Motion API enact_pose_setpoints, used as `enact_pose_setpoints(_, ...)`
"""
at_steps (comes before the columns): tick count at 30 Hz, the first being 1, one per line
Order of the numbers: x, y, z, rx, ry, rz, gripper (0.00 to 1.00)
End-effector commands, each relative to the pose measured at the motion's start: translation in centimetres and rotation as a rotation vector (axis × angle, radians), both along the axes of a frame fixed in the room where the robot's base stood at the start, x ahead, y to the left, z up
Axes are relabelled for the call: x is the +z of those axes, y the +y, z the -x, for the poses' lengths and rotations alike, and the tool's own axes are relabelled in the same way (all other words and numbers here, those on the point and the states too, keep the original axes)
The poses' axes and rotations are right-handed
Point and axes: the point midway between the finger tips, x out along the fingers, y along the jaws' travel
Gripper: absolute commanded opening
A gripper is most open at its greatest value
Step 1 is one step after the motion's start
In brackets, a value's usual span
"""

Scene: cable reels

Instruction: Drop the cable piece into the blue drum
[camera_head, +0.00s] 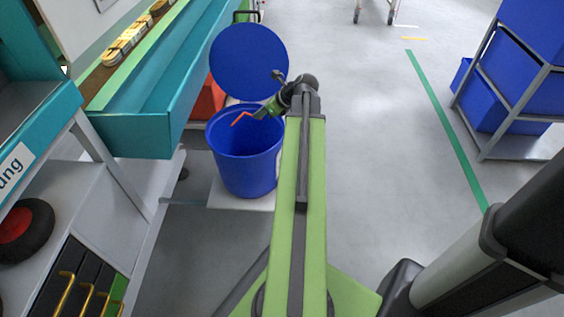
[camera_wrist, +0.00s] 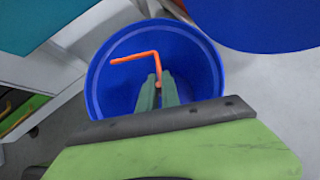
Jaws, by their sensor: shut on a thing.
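The cable piece is a thin orange bent strip (camera_head: 240,118). It also shows in the wrist view (camera_wrist: 138,58), with a corner at its upper right. My gripper (camera_head: 260,113) is shut on one end of it. In the wrist view the gripper's two fingertips (camera_wrist: 158,88) meet at the cable's lower end. The blue drum (camera_head: 247,165) stands open below, and in the wrist view its round rim (camera_wrist: 92,75) surrounds the cable and fingertips. The cable appears over the drum's opening; its exact height above the rim is hard to tell.
A round blue lid (camera_head: 249,62) stands raised behind the drum. A teal bench (camera_head: 130,133) with cable coils on top is close on the left. An orange-red box (camera_head: 207,103) is behind the drum. A rack with blue bins (camera_head: 510,95) stands at right; the floor between is clear.

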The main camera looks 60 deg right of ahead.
Motion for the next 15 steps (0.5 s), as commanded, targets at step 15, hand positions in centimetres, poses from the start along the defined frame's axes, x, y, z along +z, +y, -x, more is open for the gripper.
enact_pose_setpoints(15,-3.8,0.0,0.0,-0.001,0.0,0.0,0.0)
